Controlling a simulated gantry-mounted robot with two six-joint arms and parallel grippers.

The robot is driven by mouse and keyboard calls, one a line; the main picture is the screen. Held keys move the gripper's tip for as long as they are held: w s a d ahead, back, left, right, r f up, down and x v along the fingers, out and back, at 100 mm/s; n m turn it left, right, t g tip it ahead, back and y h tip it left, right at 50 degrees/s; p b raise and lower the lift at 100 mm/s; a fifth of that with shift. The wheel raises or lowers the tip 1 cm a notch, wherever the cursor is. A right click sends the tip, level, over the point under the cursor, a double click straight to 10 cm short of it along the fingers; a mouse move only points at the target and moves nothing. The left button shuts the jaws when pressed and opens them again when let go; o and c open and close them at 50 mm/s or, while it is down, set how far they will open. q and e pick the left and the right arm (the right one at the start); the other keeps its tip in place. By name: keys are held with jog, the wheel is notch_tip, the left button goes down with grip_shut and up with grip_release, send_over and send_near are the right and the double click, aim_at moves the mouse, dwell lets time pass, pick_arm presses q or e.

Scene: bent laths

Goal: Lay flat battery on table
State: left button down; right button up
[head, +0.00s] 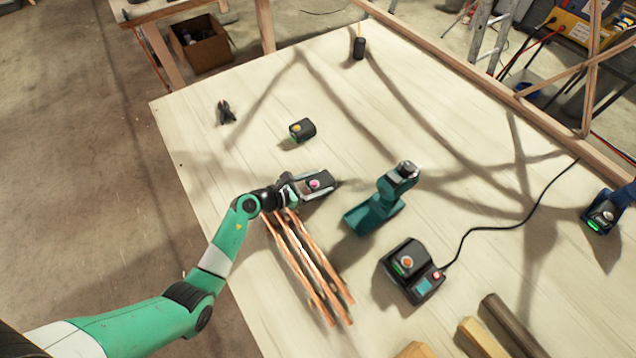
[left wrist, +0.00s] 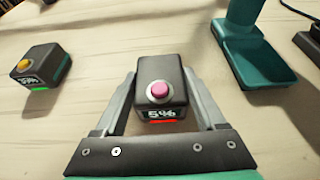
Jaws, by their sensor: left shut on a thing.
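My left gripper (head: 312,188) is shut on a dark grey battery (head: 318,183) with a pink button. In the left wrist view this battery (left wrist: 160,88) sits between the two fingers, button up, with a "5%" display and a red bar. I cannot tell whether its underside touches the table (head: 200,150). A second battery (head: 302,129) with a yellow button and green bar rests on the table; it also shows in the left wrist view (left wrist: 40,66). A third battery (head: 405,258) with an orange button sits in the charger (head: 428,285). My right gripper is out of view.
A teal drill (head: 375,210) stands right of the gripper. Copper-coloured laths (head: 310,270) lie just below it. Pliers (head: 226,112) and a small black object (head: 359,47) lie farther back. A blue tool (head: 605,210) is at the right edge. Bare table lies around the yellow-button battery.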

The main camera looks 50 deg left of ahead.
pick_arm(q)
grip_release()
jog(key=shift+f, duration=0.15)
jog(key=shift+r, duration=0.3)
jog(key=p+v, duration=0.4)
jog(key=v, duration=0.8)
